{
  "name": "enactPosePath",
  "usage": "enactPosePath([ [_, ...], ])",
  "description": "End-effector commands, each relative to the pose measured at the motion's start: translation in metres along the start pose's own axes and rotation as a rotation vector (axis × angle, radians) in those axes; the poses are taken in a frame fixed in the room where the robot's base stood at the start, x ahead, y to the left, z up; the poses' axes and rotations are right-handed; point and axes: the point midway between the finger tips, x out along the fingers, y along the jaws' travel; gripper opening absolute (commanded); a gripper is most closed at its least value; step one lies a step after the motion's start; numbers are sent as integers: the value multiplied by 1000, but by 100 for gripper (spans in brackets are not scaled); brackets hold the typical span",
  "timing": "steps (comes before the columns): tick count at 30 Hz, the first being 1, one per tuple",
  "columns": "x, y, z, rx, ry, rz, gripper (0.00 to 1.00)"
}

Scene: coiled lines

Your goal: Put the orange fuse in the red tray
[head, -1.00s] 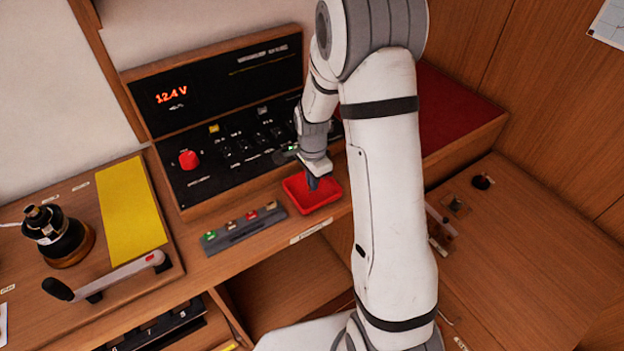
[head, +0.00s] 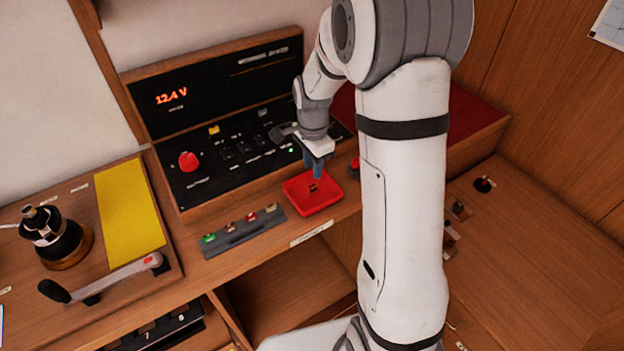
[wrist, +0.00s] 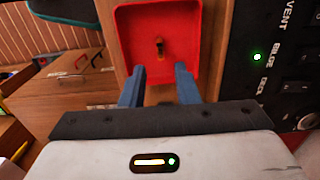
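The red tray (head: 328,201) sits on the wooden ledge in front of the black switch panel. A small dark fuse with an orange-brown part (head: 312,188) lies inside the tray; it also shows in the wrist view (wrist: 159,48), on the tray floor. My gripper (head: 314,170) is above the tray with its blue fingers pointing down. In the wrist view the two fingers (wrist: 160,80) are apart with nothing between them. The fuse lies beyond the fingertips, apart from them.
A grey rack (head: 243,230) with several coloured fuses stands left of the tray. The switch panel (head: 235,150) rises behind. A grinder-like black device (head: 55,236), a yellow sheet (head: 130,215) and a lever handle (head: 105,275) are at left.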

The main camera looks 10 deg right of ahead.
Motion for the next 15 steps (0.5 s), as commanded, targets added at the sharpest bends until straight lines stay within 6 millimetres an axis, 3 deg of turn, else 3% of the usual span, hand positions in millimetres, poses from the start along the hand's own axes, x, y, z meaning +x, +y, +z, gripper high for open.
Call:
enactPosePath([
  [6, -38, 0, 0, 1, 1, -2, 28],
  [11, -52, 1, 0, -7, 1, -3, 28],
  [15, -72, 18, 5, -107, 11, -27, 28],
])
